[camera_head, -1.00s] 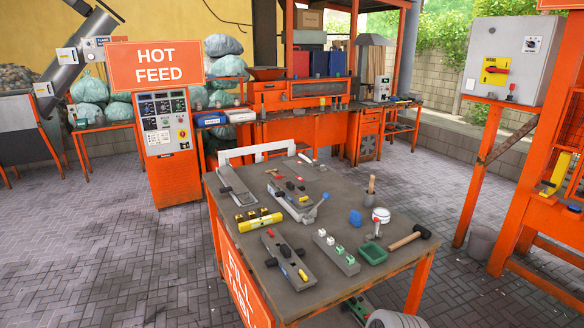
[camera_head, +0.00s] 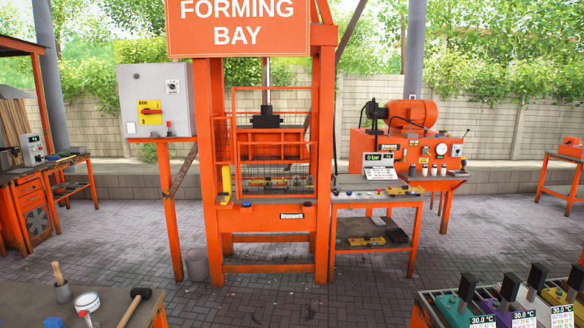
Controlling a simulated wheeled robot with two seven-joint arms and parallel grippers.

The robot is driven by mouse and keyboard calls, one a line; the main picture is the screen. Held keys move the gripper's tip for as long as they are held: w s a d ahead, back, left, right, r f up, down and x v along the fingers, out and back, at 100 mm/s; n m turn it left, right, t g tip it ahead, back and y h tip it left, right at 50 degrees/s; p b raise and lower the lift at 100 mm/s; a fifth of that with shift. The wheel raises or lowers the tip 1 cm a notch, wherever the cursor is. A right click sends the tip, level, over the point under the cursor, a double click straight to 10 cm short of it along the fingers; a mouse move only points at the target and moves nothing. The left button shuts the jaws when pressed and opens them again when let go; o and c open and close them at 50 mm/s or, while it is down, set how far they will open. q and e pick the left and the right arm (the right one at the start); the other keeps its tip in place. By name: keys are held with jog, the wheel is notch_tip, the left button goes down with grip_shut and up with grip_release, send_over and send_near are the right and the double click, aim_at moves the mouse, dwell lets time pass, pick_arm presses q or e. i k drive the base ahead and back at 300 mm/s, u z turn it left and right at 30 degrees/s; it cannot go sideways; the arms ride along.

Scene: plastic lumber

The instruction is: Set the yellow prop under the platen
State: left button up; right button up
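A yellow upright piece (camera_head: 226,181), which looks like the prop, stands at the left side of the orange press frame (camera_head: 208,150) under the FORMING BAY sign. The platen appears to be the orange block (camera_head: 285,143) below the dark ram (camera_head: 266,117), inside the press. A wire mesh guard (camera_head: 245,165) covers the front of the press opening, so the space under the platen is only partly visible. Neither of my grippers is in view.
A grey control box (camera_head: 153,100) with a red-yellow switch stands left of the press. A side bench (camera_head: 375,197) and an orange motor unit (camera_head: 410,115) are on the right. A tool table (camera_head: 30,305) and a rack (camera_head: 430,305) flank open paving (camera_head: 260,305).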

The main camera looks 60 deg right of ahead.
aim_at(225, 185)
jog(key=z, duration=2.15)
jog(key=i, duration=3.65)
jog(key=u, duration=0.45)
jog(key=i, duration=1.35)
jog(key=u, duration=0.05)
